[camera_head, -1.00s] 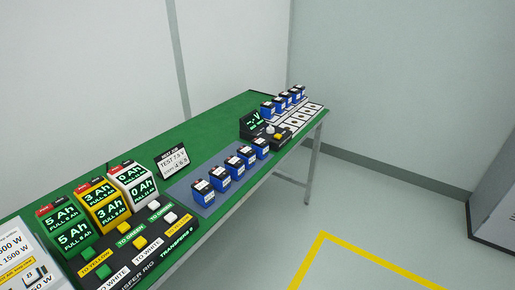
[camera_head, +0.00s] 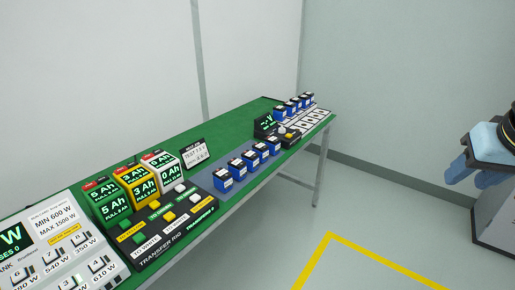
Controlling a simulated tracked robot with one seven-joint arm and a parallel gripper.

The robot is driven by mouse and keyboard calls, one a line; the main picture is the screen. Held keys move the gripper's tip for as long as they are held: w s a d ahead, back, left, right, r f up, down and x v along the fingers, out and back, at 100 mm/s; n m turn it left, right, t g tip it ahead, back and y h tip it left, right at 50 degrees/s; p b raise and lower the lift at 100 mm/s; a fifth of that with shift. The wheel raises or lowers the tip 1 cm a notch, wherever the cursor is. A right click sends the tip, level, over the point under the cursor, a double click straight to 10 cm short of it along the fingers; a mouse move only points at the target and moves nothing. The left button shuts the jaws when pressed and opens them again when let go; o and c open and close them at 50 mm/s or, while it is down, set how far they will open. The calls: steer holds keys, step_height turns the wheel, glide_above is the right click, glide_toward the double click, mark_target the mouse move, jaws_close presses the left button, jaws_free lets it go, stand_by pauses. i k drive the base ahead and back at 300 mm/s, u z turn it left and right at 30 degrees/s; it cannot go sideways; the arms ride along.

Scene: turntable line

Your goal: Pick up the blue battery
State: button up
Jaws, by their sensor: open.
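Several blue batteries with dark tops stand in a diagonal row on a grey mat along the front of the green table; the nearest blue battery (camera_head: 223,181) is at the row's left end. More blue batteries (camera_head: 293,105) stand at the far end, beside a white marked strip. They look alike, so I cannot tell which one the task means. My gripper (camera_head: 462,174), with light blue fingers, is at the right edge, above the floor and well apart from the table. It is open, with nothing seen between its fingers; part of it is out of frame.
The green table (camera_head: 235,121) carries a small tester (camera_head: 266,125), a sign (camera_head: 195,153), green, yellow and white Ah blocks (camera_head: 137,187), a transfer rig with buttons (camera_head: 150,254) and a watt panel (camera_head: 62,246). Open floor with a yellow line (camera_head: 330,237) lies right of the table.

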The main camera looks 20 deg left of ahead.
mark_target(274, 143)
steer(key=u, duration=0.15)
steer(key=i, duration=1)
steer(key=z, duration=0.1)
